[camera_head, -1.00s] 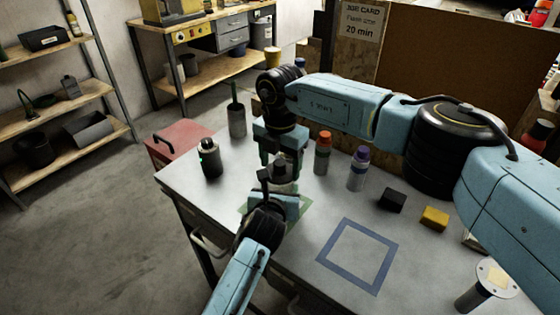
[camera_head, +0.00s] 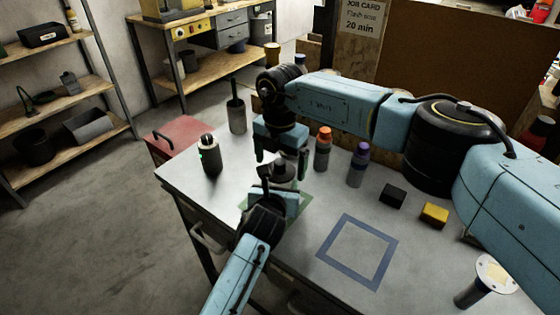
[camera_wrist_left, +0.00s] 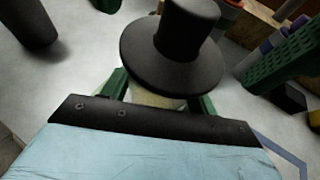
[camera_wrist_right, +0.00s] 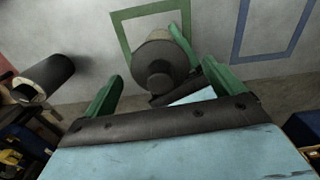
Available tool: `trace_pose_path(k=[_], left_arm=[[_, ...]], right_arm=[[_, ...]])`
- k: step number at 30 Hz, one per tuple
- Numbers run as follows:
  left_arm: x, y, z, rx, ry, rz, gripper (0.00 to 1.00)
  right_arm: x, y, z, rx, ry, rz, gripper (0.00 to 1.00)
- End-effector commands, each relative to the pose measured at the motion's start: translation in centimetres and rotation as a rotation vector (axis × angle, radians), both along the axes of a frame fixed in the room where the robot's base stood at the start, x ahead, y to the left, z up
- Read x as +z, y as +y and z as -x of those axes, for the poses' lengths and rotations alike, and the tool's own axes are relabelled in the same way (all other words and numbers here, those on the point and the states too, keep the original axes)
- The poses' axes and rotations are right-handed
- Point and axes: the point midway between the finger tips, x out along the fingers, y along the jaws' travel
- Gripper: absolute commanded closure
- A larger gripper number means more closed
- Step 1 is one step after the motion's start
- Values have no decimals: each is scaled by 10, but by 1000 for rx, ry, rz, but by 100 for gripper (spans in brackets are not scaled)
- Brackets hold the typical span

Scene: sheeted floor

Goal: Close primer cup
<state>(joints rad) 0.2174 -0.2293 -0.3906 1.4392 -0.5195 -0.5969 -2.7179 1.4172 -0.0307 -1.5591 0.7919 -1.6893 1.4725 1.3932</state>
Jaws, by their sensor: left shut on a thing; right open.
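The primer cup (camera_head: 284,171) stands at the green taped square on the table. In the left wrist view it shows a pale body under a dark, wide-brimmed lid with a knob (camera_wrist_left: 185,45). The lid sits over the cup's mouth; I cannot tell whether it is fully seated. My left gripper (camera_wrist_left: 160,98) is shut on the cup's body, one green finger on each side. My right gripper (camera_head: 282,160) is open above the lid, fingers apart on either side of the knob. The right wrist view shows the lid (camera_wrist_right: 158,62) beyond the open fingers.
The orange-capped bottle (camera_head: 322,152) and purple-capped bottle (camera_head: 357,168) stand close right. Black (camera_head: 393,196) and yellow (camera_head: 434,213) blocks lie farther right. The blue square (camera_head: 325,253) is empty.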

Motion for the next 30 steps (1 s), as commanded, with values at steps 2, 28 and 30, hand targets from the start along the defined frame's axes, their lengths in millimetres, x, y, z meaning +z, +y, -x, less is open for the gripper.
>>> trace_pose_path(k=[2,28,30], left_arm=[[-1,0,0,1,1,-1,82],[-1,0,0,1,1,-1,82],[-1,0,0,1,1,-1,82]], right_arm=[[10,0,-1,1,-2,-1,7],[118,0,0,0,0,0,7],[117,0,0,0,0,0,7]])
